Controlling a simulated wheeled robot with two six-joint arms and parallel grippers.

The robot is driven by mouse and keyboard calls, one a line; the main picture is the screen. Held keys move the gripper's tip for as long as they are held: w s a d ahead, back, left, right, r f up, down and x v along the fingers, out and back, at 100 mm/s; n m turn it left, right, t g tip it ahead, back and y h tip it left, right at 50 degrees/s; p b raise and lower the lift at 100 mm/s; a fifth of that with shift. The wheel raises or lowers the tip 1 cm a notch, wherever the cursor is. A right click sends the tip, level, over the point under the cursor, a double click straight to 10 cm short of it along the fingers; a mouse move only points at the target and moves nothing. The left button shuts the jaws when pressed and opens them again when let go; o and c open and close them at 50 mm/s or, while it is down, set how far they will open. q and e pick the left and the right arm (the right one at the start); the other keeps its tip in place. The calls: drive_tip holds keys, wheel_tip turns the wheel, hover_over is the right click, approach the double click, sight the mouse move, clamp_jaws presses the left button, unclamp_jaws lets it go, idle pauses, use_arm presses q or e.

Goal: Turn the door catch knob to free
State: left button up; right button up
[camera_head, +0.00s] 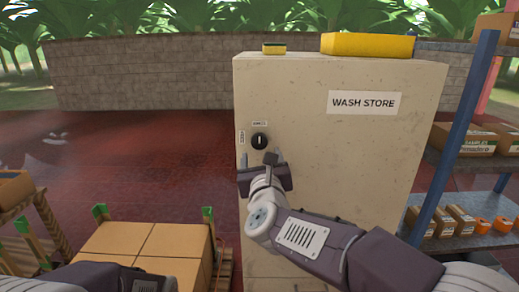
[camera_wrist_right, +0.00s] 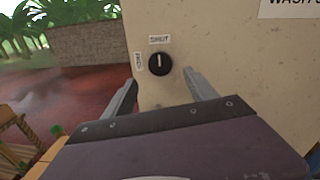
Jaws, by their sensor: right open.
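The round black door catch knob (camera_head: 260,141) is on the upper left of the cream cabinet door (camera_head: 330,190) marked WASH STORE. In the right wrist view the knob (camera_wrist_right: 159,64) has a pale upright mark pointing to a label above (camera_wrist_right: 159,39) that reads SHUT. A second, sideways label (camera_wrist_right: 139,62) is left of the knob; I cannot read it surely. My right gripper (camera_head: 257,160) is open and empty just below the knob. In its wrist view the two fingers (camera_wrist_right: 161,84) lie either side of the knob's line, apart from it. My left gripper is out of view.
A yellow box (camera_head: 367,45) and a small sponge (camera_head: 274,48) sit on the cabinet top. A blue-post shelf (camera_head: 463,125) with cartons stands at right. A pallet of boxes (camera_head: 150,240) is at lower left. Open red floor (camera_head: 130,150) lies left of the cabinet.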

sight(260, 144)
drive_tip(key=w+p, duration=0.1)
drive_tip(key=w, duration=0.6)
drive_tip(key=shift+w+a, duration=0.15)
drive_tip(key=shift+w, duration=0.05)
drive_tip(key=c, duration=1.4)
